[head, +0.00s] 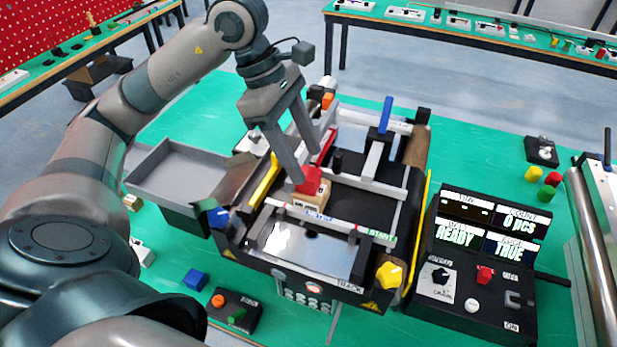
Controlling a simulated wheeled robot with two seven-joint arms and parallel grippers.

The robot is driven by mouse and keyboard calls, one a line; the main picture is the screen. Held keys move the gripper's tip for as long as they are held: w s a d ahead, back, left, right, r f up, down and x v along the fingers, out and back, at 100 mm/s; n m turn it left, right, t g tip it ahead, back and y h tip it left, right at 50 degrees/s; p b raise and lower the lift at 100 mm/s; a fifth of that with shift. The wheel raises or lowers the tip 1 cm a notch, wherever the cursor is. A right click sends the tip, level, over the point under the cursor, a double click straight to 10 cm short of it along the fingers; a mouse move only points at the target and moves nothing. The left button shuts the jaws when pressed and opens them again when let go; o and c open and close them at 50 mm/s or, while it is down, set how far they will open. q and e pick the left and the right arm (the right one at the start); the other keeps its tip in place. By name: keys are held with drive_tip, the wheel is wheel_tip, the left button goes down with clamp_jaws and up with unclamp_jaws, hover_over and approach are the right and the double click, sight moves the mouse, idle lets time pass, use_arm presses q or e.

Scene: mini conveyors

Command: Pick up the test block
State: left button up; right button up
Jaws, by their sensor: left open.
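My left gripper (307,163) is open above the mini conveyor (340,209). Its nearer fingertip is close to a red piece (310,180) that appears on or against a tan block (312,196) with a printed label. I cannot tell whether finger and piece touch. No block is clearly marked as the test block; the tan block on the conveyor is the closest match. The fingers partly hide the area behind the red piece. My right gripper is not in view.
A grey tray (181,171) stands left of the conveyor. A control panel (478,262) reading READY stands to the right. A blue block (196,279) and a small button box (233,311) lie at front left. Raised rails and a blue lever (385,115) surround the belt.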

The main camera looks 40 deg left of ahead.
sight(310, 173)
use_arm(q)
drive_tip(key=shift+s+p+x, duration=0.2)
drive_tip(key=shift+p+x, duration=0.8)
drive_tip(key=shift+x, duration=0.25)
drive_tip(key=shift+p+x, duration=0.3)
drive_tip(key=shift+x, duration=0.85)
drive_tip(key=shift+w, duration=0.1)
drive_tip(key=c, duration=1.2)
drive_tip(key=shift+o, duration=0.2)
drive_tip(key=shift+a+r, duration=0.1)
drive_tip(key=shift+r, duration=0.05)
